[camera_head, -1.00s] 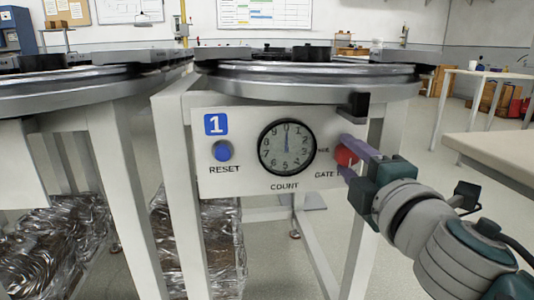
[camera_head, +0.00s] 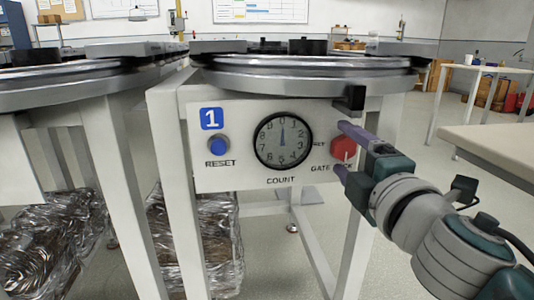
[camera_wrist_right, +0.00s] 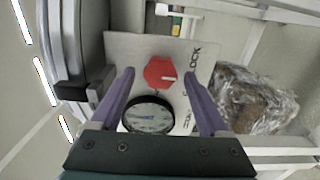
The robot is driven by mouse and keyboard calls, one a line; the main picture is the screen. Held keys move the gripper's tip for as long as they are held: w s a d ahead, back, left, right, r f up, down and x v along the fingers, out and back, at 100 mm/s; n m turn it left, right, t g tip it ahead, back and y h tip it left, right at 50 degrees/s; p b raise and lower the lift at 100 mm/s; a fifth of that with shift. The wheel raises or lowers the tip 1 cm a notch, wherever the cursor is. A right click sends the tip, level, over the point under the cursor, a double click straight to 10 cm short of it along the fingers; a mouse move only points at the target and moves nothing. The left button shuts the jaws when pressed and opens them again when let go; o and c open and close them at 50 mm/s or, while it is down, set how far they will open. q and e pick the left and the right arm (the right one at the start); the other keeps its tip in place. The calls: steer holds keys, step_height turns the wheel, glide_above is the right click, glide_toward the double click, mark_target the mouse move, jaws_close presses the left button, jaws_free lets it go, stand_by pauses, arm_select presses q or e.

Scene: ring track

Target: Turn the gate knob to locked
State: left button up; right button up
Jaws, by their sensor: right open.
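The gate knob (camera_head: 343,148) is a red, many-sided knob at the right side of the white panel (camera_head: 230,180). My right gripper (camera_head: 339,148) is open, with one purple finger above the knob and one below it. In the right wrist view the knob (camera_wrist_right: 160,72) lies between the spread fingers (camera_wrist_right: 158,75), with gaps on both sides. A short white mark on the knob points right in that view, toward the side with the lettering. Part of the "GATE LOCK" label is hidden by the lower finger in the head view. My left gripper is not in view.
A round count dial (camera_head: 283,140) and a blue reset button (camera_head: 218,145) sit left of the knob. A black block (camera_head: 350,98) juts out just above the gripper under the ring track (camera_head: 300,83). A table (camera_head: 495,150) stands to the right.

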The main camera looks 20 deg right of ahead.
steer(key=b+v, duration=0.1)
steer(key=v, duration=0.8)
steer(key=shift+s, duration=0.3)
steer(key=shift+a, duration=0.1)
